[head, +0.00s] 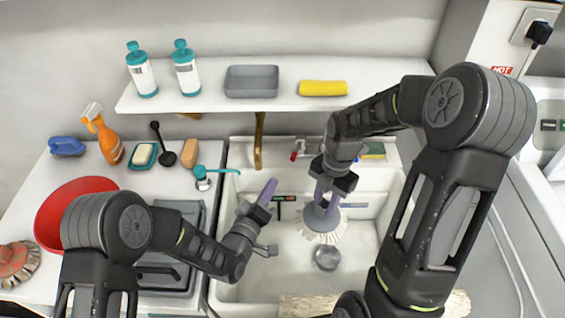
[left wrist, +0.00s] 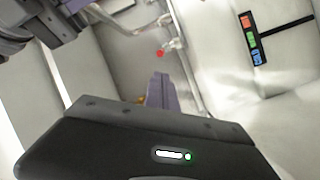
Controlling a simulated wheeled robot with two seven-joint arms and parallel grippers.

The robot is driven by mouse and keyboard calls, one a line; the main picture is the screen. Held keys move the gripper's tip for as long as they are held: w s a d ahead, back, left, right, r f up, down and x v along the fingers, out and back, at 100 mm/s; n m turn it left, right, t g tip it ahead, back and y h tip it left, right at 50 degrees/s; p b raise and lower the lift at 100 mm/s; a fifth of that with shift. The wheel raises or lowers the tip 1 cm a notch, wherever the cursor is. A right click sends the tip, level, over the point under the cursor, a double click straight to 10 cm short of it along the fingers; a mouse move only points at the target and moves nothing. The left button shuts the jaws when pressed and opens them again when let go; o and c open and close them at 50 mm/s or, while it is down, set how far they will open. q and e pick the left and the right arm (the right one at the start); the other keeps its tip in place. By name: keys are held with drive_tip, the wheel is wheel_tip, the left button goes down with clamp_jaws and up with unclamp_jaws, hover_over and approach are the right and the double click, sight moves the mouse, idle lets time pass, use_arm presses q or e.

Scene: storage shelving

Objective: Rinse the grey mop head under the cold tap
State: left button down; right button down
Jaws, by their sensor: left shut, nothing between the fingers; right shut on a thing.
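The grey mop head (head: 312,222), with pale strands fanned beneath it, is inside the white sink (head: 262,278), above and behind the round drain (head: 327,257). My right gripper (head: 323,198) is shut on its top from above. A red-handled tap (head: 294,156) is at the sink's back wall, left of my right gripper. Its red knob also shows in the left wrist view (left wrist: 160,53). I cannot make out a cold tap; my right wrist covers part of that wall. My left gripper (head: 268,190) is shut and empty over the sink's left part, apart from the mop head.
A dark bar with coloured marks (head: 285,198) is in the sink left of the mop head. A brass bracket (head: 259,140) supports the shelf above. A teal-handled brush (head: 205,180) lies by the sink's left rim. A red bowl (head: 68,198) sits farther left.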

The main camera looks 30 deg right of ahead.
use_arm(q)
drive_tip(key=n, duration=0.4)
drive_tip(key=shift+w+a, duration=0.1)
drive_tip(key=shift+a, duration=0.05)
drive_tip(key=shift+w, duration=0.1)
drive_tip(key=x, duration=1)
drive_tip(key=shift+f, duration=0.15)
drive_tip(key=shift+n+t+y, duration=0.8)
drive_tip(key=s+d, duration=0.2)
drive_tip(key=s, duration=0.1)
drive_tip(key=shift+s+d, duration=0.1)
drive_tip(key=shift+d, duration=0.3)
use_arm(e)
drive_tip(key=shift+w+a, duration=0.1)
use_arm(q)
drive_tip(key=shift+s, duration=0.1)
